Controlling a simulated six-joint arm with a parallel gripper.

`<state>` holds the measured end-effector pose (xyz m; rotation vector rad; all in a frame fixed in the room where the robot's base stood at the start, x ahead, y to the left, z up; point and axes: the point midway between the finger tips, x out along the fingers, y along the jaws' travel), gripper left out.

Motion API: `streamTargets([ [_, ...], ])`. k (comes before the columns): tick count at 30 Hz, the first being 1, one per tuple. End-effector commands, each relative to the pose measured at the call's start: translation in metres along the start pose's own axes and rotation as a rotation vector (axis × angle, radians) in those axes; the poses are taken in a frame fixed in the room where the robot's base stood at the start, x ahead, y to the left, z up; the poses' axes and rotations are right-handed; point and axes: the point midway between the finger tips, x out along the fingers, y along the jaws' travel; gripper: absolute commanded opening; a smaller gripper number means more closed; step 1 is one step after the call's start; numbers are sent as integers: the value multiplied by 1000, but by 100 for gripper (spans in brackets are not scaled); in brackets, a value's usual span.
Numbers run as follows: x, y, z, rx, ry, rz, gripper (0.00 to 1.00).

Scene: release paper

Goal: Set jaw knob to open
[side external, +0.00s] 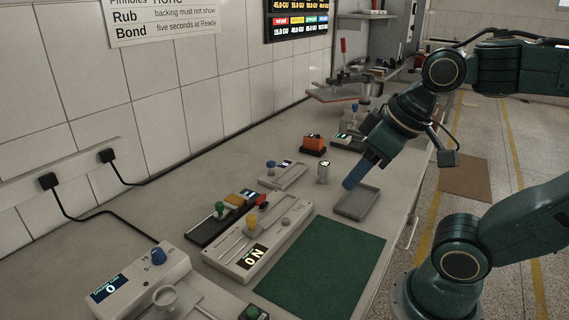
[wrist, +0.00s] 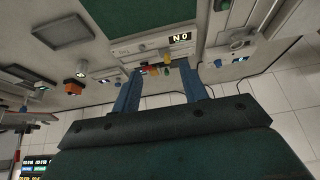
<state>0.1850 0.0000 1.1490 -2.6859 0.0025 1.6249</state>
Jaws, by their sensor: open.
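My gripper (side external: 350,183) hangs above the grey tray, its blue fingers apart and empty. In the wrist view the two fingers of my gripper (wrist: 163,78) stand well apart, with bench devices showing between and beyond them. I cannot tell which control is the jaw knob. A yellow knob (side external: 252,221) stands on a long pale slide unit (side external: 285,238) with a lit display. A green knob (side external: 219,208) is on a dark unit beside it. Blue knobs sit on the front-left box (side external: 158,254) and on a small rear unit (side external: 271,165). No knob touches my gripper.
A shallow grey tray (side external: 357,202) and a dark green mat (side external: 325,268) lie near the bench edge. An orange block (side external: 313,142) and a small white cylinder (side external: 323,173) stand behind. Black plugs and cables (side external: 50,183) run along the tiled wall.

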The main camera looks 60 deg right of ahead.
Motion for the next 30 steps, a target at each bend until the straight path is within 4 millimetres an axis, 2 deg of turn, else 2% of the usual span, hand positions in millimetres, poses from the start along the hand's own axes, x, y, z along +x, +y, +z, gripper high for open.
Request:
streamTargets([
  [5, -1, 0, -24, 9, -32, 1, 43],
  [17, 12, 2, -108, 41, -131, 6, 43],
  [23, 30, 4, -148, 57, -184, 9, 43],
  [30, 61, 6, -193, 77, -247, 14, 43],
])
